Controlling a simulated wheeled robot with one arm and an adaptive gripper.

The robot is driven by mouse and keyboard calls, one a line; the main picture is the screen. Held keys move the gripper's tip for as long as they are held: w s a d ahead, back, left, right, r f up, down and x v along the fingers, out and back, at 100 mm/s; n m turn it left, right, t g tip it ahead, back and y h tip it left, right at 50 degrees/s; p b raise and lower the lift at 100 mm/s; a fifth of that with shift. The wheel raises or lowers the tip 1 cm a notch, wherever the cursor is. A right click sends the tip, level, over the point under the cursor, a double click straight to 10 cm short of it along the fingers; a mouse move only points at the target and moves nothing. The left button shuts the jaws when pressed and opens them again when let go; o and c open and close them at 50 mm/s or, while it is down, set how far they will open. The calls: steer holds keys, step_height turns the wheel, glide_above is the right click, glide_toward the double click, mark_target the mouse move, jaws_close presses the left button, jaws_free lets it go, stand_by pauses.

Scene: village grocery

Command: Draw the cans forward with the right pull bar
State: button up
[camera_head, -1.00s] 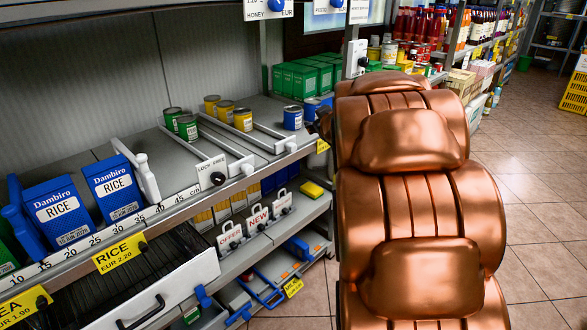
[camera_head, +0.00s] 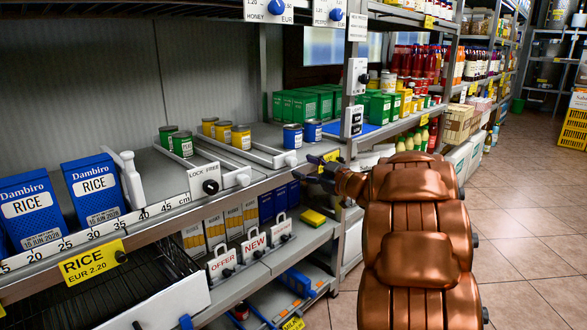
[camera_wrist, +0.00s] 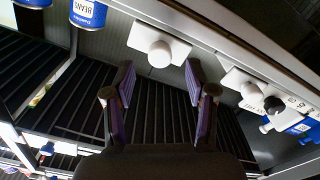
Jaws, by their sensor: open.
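Two white pull bars with knobs lie on the upper shelf. The right bar's knob (camera_head: 290,161) stands at the shelf front; its plate and knob (camera_wrist: 160,54) show in the wrist view, just beyond and between my fingertips. The left bar's knob (camera_head: 243,180) is farther left. Green cans (camera_head: 182,144) stand behind the left bar, yellow cans (camera_head: 241,138) behind the right bar. Blue cans (camera_head: 292,136) stand right of it; one shows in the wrist view (camera_wrist: 88,13). My gripper (camera_head: 322,170) is open and empty before the shelf edge; it also shows in the wrist view (camera_wrist: 161,80).
A black lock knob (camera_head: 210,187) sits beside the left bar. Blue rice boxes (camera_head: 95,188) and a white handled piece (camera_head: 130,178) stand on the left. White tags (camera_head: 254,244) stand on the lower shelf. Green boxes (camera_head: 297,105) are at the back. The aisle floor (camera_head: 520,230) is clear.

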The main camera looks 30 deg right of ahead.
mark_target(295, 163)
steer(key=shift+b+x, duration=0.65)
steer(key=shift+x, duration=1.9)
jaws_close()
